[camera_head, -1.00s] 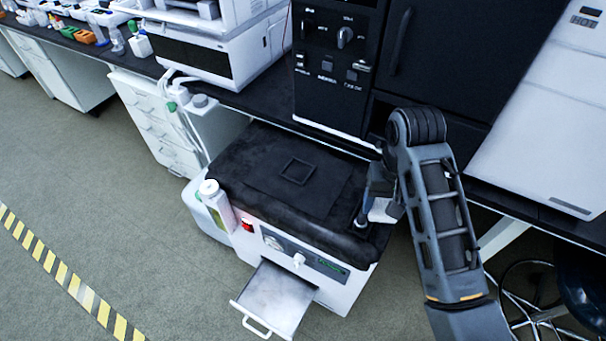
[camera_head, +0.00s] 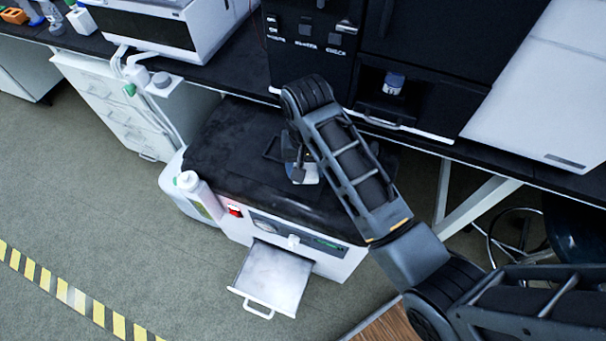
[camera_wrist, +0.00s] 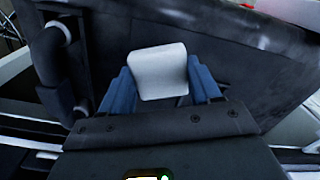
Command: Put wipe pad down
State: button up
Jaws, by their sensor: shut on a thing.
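A white wipe pad (camera_wrist: 159,71) is held between the blue fingers of my gripper (camera_wrist: 160,85) in the wrist view. In the head view my gripper (camera_head: 304,172) hangs over the black top (camera_head: 225,150) of a white bench unit, and my arm hides part of it. A small pale patch shows by the fingers there. A dark square frame (camera_head: 270,149) on the black top lies just left of my gripper, partly hidden. I cannot tell whether the pad touches the surface.
A white bottle (camera_head: 198,192) stands at the unit's left front corner. An open metal drawer (camera_head: 272,278) sticks out in front. A black cabinet (camera_head: 315,50) stands behind, with a small blue-capped jar (camera_head: 393,84) in its recess. The left part of the black top is clear.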

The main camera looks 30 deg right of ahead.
jog(key=shift+w+a+f, duration=0.1)
jog(key=shift+a+f, duration=0.2)
jog(key=shift+f, duration=1.95)
jog(key=shift+f, duration=0.1)
jog(key=o, duration=1)
notch_tip(320, 180, up, 12)
jog(key=shift+r+p, duration=0.15)
jog(key=shift+p, duration=0.35)
